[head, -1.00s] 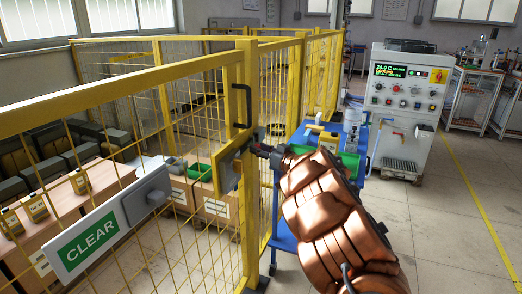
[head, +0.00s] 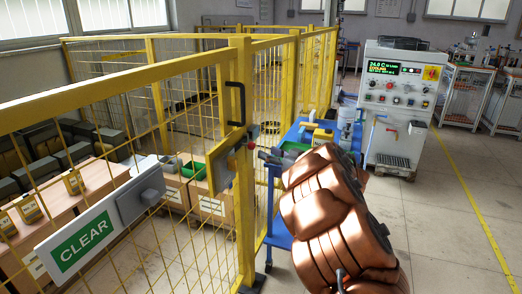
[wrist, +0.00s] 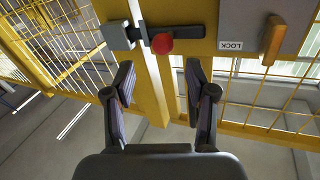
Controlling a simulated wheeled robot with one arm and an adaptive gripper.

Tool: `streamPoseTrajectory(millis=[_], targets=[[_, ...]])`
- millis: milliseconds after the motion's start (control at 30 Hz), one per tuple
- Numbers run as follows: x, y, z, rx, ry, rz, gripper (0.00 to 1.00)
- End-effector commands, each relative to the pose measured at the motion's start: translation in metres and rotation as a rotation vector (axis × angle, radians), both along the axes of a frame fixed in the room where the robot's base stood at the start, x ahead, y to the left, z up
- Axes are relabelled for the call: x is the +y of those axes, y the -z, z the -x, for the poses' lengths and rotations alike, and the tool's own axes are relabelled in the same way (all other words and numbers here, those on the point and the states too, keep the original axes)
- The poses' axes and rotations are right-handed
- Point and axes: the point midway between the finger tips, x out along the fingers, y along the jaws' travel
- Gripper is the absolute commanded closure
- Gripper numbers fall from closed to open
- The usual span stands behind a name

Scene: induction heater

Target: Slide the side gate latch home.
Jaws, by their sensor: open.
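The side gate latch shows in the wrist view as a dark bolt with a round red knob (wrist: 162,43). It lies against yellow metal, beside a grey-silver block (wrist: 116,36) on the left. In the head view the red knob (head: 251,145) shows at the yellow gate post, by a yellow plate (head: 222,172). My gripper (wrist: 160,80) is open and empty, its two fingers apart below the knob in the wrist view and not touching it. In the head view my gripper (head: 268,157) is just right of the latch. I cannot tell how far the bolt is in.
A grey panel marked LOCK (wrist: 231,45) with an orange handle (wrist: 272,40) is right of the latch in the wrist view. A black gate handle (head: 235,103) is above the latch. A CLEAR sign (head: 80,245) hangs on the mesh fence. A blue cart (head: 277,232) stands behind my arm.

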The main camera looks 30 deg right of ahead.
Motion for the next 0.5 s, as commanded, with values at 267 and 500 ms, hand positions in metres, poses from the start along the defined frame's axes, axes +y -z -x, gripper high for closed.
streamPoseTrajectory(millis=[267,500], targets=[[-0.014,-0.001,0.037,0.0,0.005,0.002,0.44],[-0.015,0.0,0.045,-0.001,0.0,0.001,0.44]])
